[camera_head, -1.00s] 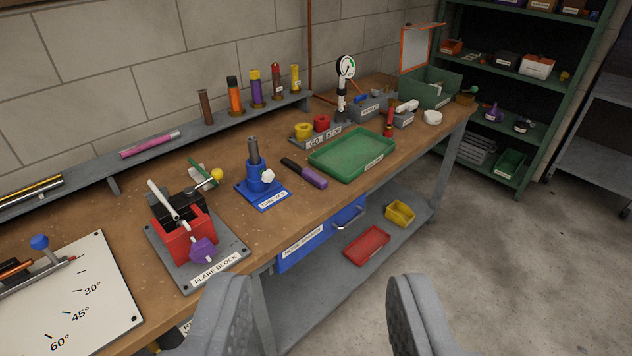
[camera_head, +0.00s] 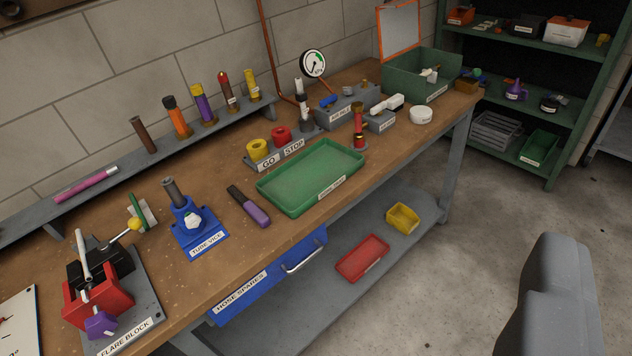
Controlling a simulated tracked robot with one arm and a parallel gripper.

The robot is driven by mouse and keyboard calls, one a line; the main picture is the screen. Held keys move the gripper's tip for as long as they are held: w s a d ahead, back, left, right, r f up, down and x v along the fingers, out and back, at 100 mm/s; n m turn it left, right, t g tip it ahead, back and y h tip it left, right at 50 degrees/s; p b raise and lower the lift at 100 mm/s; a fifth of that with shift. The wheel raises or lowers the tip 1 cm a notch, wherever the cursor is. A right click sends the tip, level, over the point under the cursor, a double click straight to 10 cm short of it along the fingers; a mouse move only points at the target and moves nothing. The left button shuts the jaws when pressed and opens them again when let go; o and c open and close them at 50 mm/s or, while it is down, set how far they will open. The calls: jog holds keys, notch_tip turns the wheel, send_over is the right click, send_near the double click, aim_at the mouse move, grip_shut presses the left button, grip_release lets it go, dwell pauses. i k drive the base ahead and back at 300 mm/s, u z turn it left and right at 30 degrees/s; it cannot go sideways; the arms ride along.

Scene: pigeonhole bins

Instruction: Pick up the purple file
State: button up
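The purple file (camera_head: 248,206) lies on the wooden bench top between the blue tube vice and the green tray. Its handle end is purple, nearest the bench front, and the rest is black, pointing up-left. Nothing covers it. A grey part of my gripper (camera_head: 550,300) shows at the lower right edge of the view, in front of the floor and well apart from the file. I cannot make out two separate fingers, and nothing is seen held.
The blue tube vice (camera_head: 192,230) stands left of the file and the green tray (camera_head: 312,178) lies right. The flare block (camera_head: 100,295) is at lower left. GO and STOP holders (camera_head: 275,150) stand behind. Blue drawer (camera_head: 265,275) and lower shelf (camera_head: 315,310) are below.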

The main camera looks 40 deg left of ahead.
aim_at(254, 211)
jog(key=u, duration=0.1)
jog(key=i, duration=1.15)
jog(key=u, duration=0.9)
jog(key=i, duration=0.35)
jog(key=u, duration=0.2)
jog(key=k, duration=0.85)
jog(key=u, duration=0.15)
jog(key=i, duration=0.85)
jog(key=z, duration=0.05)
